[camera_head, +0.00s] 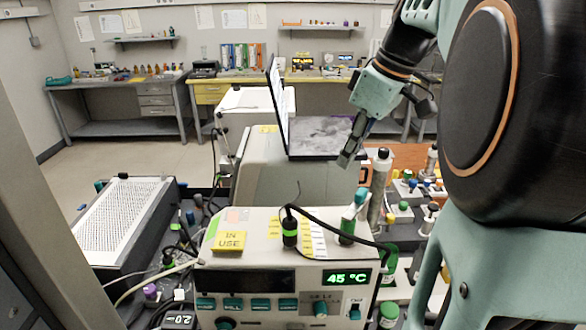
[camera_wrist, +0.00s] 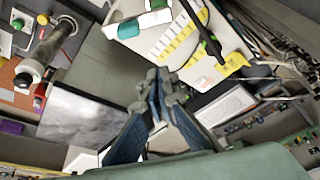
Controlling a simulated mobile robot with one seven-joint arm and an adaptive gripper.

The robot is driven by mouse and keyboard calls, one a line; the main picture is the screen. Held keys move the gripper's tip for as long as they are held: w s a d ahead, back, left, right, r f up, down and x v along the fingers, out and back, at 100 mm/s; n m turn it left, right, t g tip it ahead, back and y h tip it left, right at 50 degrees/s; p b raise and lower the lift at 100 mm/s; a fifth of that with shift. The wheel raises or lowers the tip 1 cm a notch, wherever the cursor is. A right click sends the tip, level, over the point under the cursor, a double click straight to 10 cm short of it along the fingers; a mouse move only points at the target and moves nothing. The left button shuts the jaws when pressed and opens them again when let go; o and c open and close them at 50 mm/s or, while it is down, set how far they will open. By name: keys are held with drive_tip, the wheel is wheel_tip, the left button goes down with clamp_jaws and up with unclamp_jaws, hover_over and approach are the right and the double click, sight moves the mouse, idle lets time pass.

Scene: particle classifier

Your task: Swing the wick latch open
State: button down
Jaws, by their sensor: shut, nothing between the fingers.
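The front instrument (camera_head: 275,262) is a pale box with a yellow IN USE note (camera_head: 229,241) and a green 45 °C display (camera_head: 346,277). A black fitting with a green band (camera_head: 290,232) and a green-and-white fitting (camera_head: 349,226) stand on its top. I cannot make out which part is the wick latch. My gripper (camera_head: 346,160) is shut and empty, above and behind the instrument, near the laptop. In the wrist view my gripper (camera_wrist: 160,82) points toward the instrument top with its yellow labels (camera_wrist: 178,38), apart from it.
A metal cylinder (camera_head: 377,188) and small colored-capped bottles crowd the right. A black cable arches over the instrument's top. A perforated white panel (camera_head: 127,215) lies left. Floor shows at the back left.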

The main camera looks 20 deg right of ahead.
sight(358, 200)
drive_tip(key=x, duration=1)
drive_tip(key=shift+f, duration=0.15)
drive_tip(key=s+d, duration=0.1)
drive_tip(key=s+d+p, duration=0.1)
drive_tip(key=shift+s+r, duration=0.2)
drive_tip(key=shift+s, duration=0.2)
drive_tip(key=shift+s+d, duration=0.15)
drive_tip(key=shift+d, duration=0.15)
